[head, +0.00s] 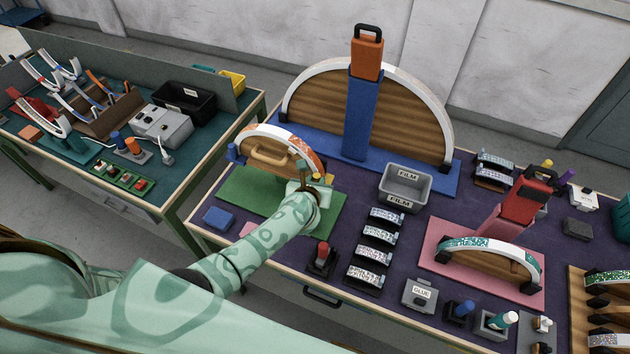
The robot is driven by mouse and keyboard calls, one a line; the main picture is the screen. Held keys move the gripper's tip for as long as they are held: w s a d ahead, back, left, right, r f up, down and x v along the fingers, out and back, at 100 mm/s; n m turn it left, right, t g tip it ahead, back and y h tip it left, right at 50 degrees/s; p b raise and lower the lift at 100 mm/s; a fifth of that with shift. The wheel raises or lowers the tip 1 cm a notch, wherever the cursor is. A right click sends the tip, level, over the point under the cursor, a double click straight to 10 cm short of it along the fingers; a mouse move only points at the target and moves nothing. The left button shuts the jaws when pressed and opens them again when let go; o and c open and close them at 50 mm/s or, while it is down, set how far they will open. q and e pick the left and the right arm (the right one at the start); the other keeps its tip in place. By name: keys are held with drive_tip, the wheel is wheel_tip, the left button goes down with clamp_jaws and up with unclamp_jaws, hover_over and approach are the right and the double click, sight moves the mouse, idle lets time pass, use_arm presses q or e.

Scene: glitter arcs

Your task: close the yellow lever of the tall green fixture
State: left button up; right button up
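The green fixture (240,192) is a green base plate with an upright wooden half-round former, a white and orange arc over its top and a tan handle on its face. It stands at the left of the purple-topped table. My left arm reaches over the plate, and its gripper (312,180) is at the former's right end. A small yellow part (328,179), possibly the lever, shows beside the gripper. The hand hides most of that spot, so I cannot see whether the fingers touch or hold it. My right gripper is out of view.
Behind stands a larger blue fixture (360,115) with an orange-topped post. A grey FILM bin (405,187), a row of glitter strips (380,235) and a red-knobbed block (322,257) lie right of my arm. A pink fixture (470,275) stands further right.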

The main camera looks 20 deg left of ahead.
use_arm(q)
drive_tip(key=shift+o, duration=1.4)
drive_tip(key=p+v, duration=0.3)
drive_tip(key=v, duration=1.3)
drive_tip(key=shift+s, duration=0.1)
